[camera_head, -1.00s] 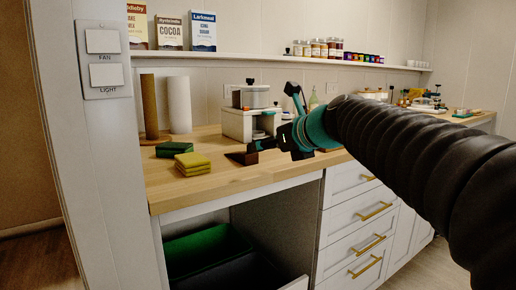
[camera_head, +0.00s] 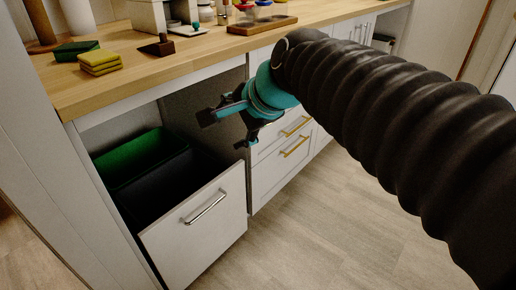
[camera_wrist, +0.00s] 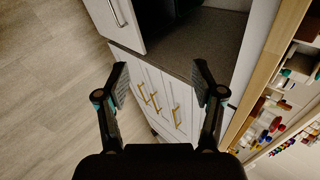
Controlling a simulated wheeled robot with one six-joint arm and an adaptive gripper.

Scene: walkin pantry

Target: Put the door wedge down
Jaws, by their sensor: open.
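The door wedge (camera_head: 157,46) is a small dark brown wedge. It rests on the wooden counter (camera_head: 190,62) in the head view, set back from the front edge and to the right of the sponges. My gripper (camera_head: 222,131) is open and empty, below the counter top and in front of the cabinets, apart from the wedge. In the wrist view my gripper (camera_wrist: 160,78) shows its two fingers spread, with nothing between them but the cabinet fronts behind. I cannot make out the wedge in the wrist view.
A pull-out drawer (camera_head: 200,225) stands open under the counter, with a green bin (camera_head: 140,155) and a dark bin inside. Yellow sponges (camera_head: 100,62) and green sponges (camera_head: 76,50) lie left on the counter. A wooden board (camera_head: 262,25) lies right. The floor (camera_head: 310,235) is clear.

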